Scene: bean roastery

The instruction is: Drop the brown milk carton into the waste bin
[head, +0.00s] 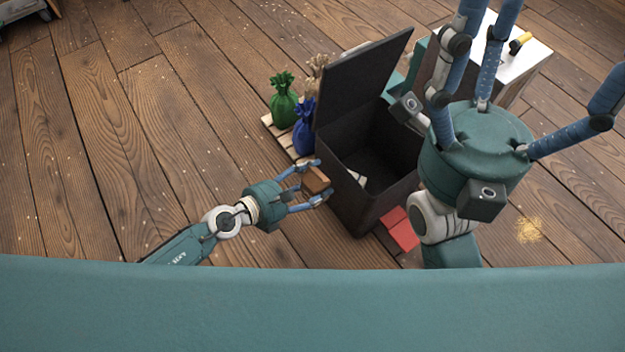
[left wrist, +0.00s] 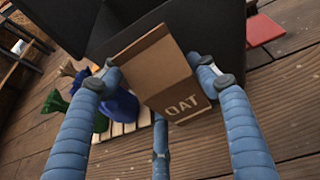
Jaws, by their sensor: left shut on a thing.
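The brown carton (head: 316,180) is held between the fingers of my left gripper (head: 318,180). In the left wrist view the carton (left wrist: 155,68) is tilted and shows the letters OAT near one end. The dark waste bin (head: 372,205) stands just right of the carton, with its lid raised. The carton is beside the bin's near left side in the head view; its height against the rim is hard to tell. The bin also shows behind the carton in the left wrist view (left wrist: 100,32). My right gripper (head: 535,65) has its fingers spread and holds nothing visible.
A green sack (head: 284,108), a blue sack (head: 304,132) and a tan one stand on a pallet (head: 276,134) left of the bin. A pale item (head: 358,178) lies in the bin. A red flat thing (head: 402,232) is in front. A white-topped cabinet (head: 520,62) stands at upper right.

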